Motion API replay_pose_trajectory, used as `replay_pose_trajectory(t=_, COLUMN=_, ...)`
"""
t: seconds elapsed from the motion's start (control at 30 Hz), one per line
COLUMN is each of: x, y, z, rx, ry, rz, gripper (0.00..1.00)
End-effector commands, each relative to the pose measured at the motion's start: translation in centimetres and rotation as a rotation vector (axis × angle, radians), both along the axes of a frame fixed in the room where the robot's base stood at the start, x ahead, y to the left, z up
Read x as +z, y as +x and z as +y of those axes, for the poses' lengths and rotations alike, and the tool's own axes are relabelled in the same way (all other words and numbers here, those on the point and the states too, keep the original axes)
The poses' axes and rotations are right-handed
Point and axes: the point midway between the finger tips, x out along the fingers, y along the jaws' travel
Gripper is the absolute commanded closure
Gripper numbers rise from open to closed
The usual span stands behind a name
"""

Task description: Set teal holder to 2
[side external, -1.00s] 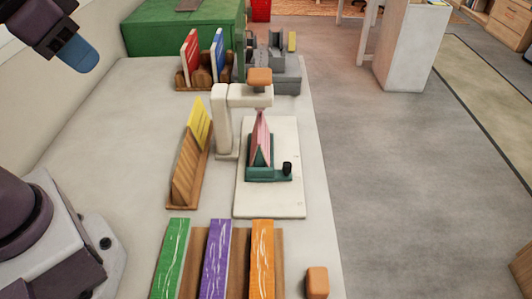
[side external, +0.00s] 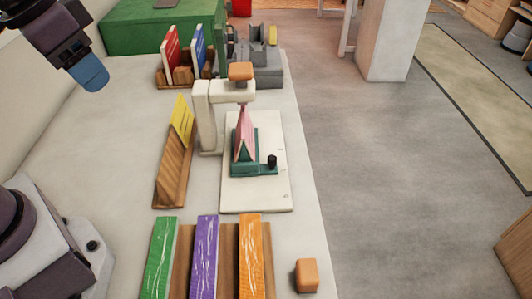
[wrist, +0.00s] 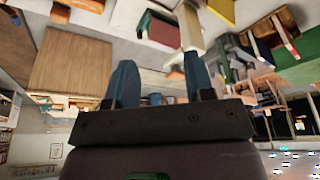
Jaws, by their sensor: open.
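The teal holder (side external: 246,168) stands on a cream base plate (side external: 270,198) and holds a pink, upright, wedge-like piece (side external: 245,135). A small black knob (side external: 272,161) sits at its right end. Faint marks run along the plate's right side, too small to read. A cream stand (side external: 206,120) with an orange block (side external: 241,71) on its arm rises just behind the holder. My gripper (side external: 88,73) is high at the upper left, well away from the holder; only one blue fingertip shows clearly there. In the wrist view my gripper (wrist: 160,82) has its two blue fingers apart with nothing between them.
A wooden rack (side external: 170,178) with a yellow card is left of the plate. Red and blue books (side external: 185,60) and a green box (side external: 150,30) stand behind. The table's left middle is clear.

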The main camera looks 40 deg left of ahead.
Motion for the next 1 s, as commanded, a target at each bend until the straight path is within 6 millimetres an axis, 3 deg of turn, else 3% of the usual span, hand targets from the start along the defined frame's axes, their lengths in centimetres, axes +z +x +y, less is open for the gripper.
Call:
replay_pose_trajectory(t=0.37, x=-5.6, y=11.7, z=-4.5, rx=-0.127, ry=0.026, rz=0.256, gripper=0.51)
replay_pose_trajectory(t=0.7, x=-15.4, y=21.0, z=-9.6, rx=-0.230, ry=0.037, rz=0.380, gripper=0.51)
replay_pose_trajectory(t=0.8, x=-17.2, y=23.2, z=-10.7, rx=-0.248, ry=0.034, rz=0.376, gripper=0.51)
replay_pose_trajectory(t=1.0, x=-16.1, y=25.9, z=-11.4, rx=-0.261, ry=0.026, rz=0.315, gripper=0.51)
